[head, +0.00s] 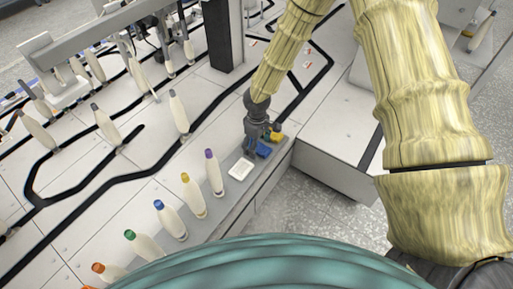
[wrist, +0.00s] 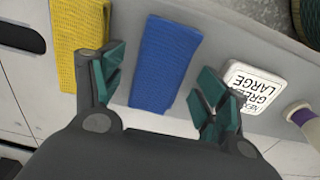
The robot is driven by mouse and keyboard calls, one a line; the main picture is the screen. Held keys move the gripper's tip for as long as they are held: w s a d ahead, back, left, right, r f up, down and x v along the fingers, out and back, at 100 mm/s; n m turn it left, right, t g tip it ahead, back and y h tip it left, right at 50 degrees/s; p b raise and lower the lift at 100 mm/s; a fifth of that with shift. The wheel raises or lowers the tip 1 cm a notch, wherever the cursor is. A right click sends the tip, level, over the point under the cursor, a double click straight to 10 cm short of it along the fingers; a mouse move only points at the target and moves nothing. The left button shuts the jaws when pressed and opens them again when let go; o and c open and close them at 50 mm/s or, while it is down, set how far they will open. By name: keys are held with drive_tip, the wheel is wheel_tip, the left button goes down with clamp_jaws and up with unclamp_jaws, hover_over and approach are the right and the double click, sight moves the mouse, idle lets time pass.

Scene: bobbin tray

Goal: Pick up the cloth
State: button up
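A blue cloth (wrist: 164,64) lies flat on a grey ledge (wrist: 240,30). In the wrist view it shows between the two fingers of my gripper (wrist: 162,88), which is open and empty. A yellow cloth (wrist: 78,45) lies to its left, beside and partly behind the left finger. In the head view my gripper (head: 256,143) is over the ledge, close to the blue cloth (head: 263,151), with the yellow cloth (head: 275,136) just beyond. I cannot tell the exact height of the fingertips above the blue cloth.
A white block with printed text (wrist: 255,85) lies right of the blue cloth, close to the right finger. A bobbin with a purple top (head: 213,172) stands nearby on the ledge, with several more along it. A dark post (head: 222,35) rises behind.

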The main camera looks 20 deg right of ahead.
drive_tip(key=c, duration=0.9)
drive_tip(key=shift+r, duration=0.1)
drive_tip(key=shift+r, duration=0.25)
drive_tip(key=r+p, duration=0.2)
drive_tip(key=r, duration=0.1)
drive_tip(key=shift+s+a, duration=0.1)
drive_tip(key=shift+s, duration=0.2)
drive_tip(key=s, duration=0.5)
drive_tip(key=s+a+p, duration=0.1)
drive_tip(key=s, duration=0.4)
drive_tip(key=s+r+p, duration=0.1)
drive_tip(key=s, duration=0.4)
drive_tip(key=shift+s+a+r, duration=0.1)
drive_tip(key=shift+s+a, duration=0.05)
drive_tip(key=shift+a, duration=0.25)
